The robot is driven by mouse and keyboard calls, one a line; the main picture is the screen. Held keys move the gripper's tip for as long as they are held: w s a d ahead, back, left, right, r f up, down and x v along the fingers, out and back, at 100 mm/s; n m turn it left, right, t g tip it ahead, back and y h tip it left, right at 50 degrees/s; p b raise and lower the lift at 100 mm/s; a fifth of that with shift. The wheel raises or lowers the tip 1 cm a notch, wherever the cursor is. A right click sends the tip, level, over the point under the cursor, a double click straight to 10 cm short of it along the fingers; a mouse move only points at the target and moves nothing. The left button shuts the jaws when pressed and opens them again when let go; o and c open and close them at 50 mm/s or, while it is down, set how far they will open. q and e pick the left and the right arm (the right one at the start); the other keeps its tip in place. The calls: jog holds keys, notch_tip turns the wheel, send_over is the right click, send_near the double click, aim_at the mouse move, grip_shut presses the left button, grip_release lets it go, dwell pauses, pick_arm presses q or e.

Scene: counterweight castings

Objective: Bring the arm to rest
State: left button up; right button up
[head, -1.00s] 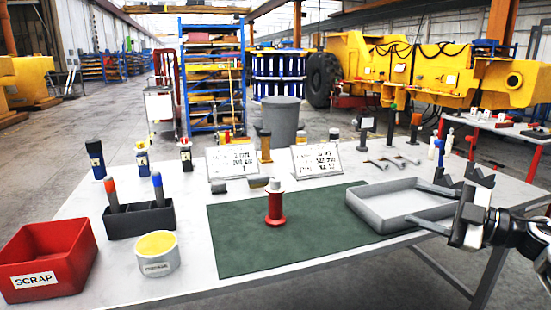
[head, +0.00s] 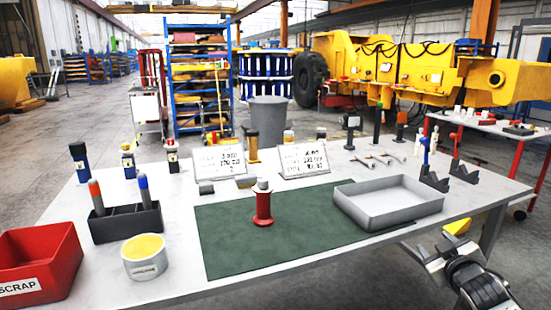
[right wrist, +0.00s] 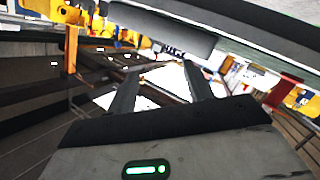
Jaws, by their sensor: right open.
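My right gripper (head: 436,252) is at the lower right of the head view, off the table's front right edge and lower than the tabletop. It is open and empty. In the right wrist view its two dark fingers (right wrist: 160,95) stand apart with nothing between them. My left gripper is not in view. The white table (head: 135,210) carries a green mat (head: 330,235) with a red spool-shaped casting (head: 263,207) standing upright on it. A grey tray (head: 400,216) sits on the table's right part, and it looks empty.
A red scrap bin (head: 40,262), a round container with yellow contents (head: 144,257) and a dark marker holder (head: 125,222) stand at the left. Two sign cards (head: 303,159) stand at the back. Dark V-blocks (head: 434,180) are at the right.

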jog(key=s+a+f+g+y, duration=0.3)
jog(key=s+a+f+y, duration=0.1)
jog(key=s+a+f, duration=1.1)
jog(key=s+a+f+m+g+y, duration=0.1)
jog(key=s+a+f, duration=0.1)
jog(key=s+a, duration=0.3)
jog(key=s+a+f+m+g, duration=0.1)
jog(key=s+a+f, duration=0.1)
jog(key=s+a, duration=0.4)
jog(key=s, duration=0.5)
jog(key=shift+y, duration=0.4)
